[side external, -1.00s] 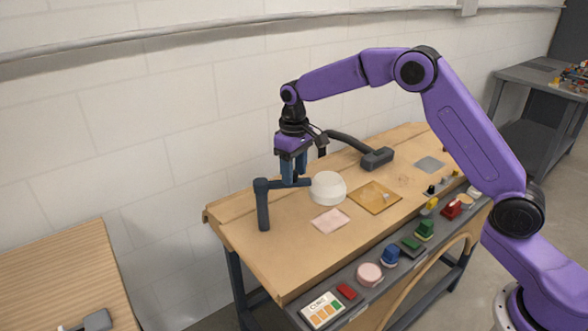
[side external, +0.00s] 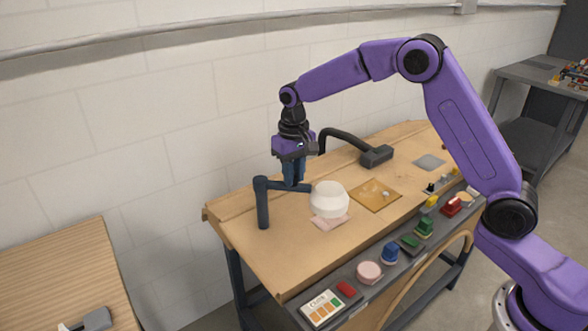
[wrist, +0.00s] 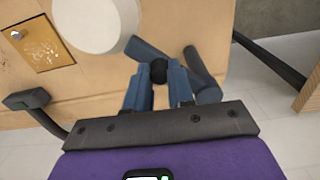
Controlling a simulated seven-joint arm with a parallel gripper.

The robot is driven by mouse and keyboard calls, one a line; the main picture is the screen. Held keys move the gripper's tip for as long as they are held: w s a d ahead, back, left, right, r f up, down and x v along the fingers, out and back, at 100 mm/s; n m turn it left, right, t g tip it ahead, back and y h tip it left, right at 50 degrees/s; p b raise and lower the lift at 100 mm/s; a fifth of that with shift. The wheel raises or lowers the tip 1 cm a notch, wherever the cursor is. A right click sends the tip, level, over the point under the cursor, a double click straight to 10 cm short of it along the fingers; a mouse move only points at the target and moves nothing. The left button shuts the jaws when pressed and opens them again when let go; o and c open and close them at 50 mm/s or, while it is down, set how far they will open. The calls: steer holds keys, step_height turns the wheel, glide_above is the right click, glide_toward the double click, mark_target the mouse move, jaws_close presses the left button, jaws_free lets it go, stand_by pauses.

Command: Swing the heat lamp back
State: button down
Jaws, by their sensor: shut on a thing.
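The heat lamp has a round white shade (side external: 329,201) on a slate-blue jointed arm and upright post (side external: 262,205) at the left of the bench. The shade hangs over part of a pink sheet (side external: 331,223). My gripper (side external: 294,181) points down at the lamp arm, left of the shade. In the wrist view, its blue fingers (wrist: 158,92) are shut on a black knob (wrist: 158,71) at the lamp arm. The white shade (wrist: 90,20) and the post (wrist: 208,93) also show there. The finger contact is small and partly hidden in the side view.
An amber plate (side external: 375,196) lies right of the shade. A black curved arm with a box head (side external: 377,156) stands behind it. A grey pad (side external: 429,162) lies further right. A front panel (side external: 350,310) carries several colored buttons and a chart. The bench's left front is clear.

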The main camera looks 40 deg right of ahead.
steer(key=a+m, duration=1.1)
steer(key=m, duration=0.6)
steer(key=shift+a, duration=0.25)
steer(key=shift+r, duration=0.1)
steer(key=c, duration=1)
jaws_free()
steer(key=shift+s, duration=0.1)
steer(key=shift+o, duration=0.2)
step_height(320, 180, up, 17)
steer(key=shift+r, duration=0.2)
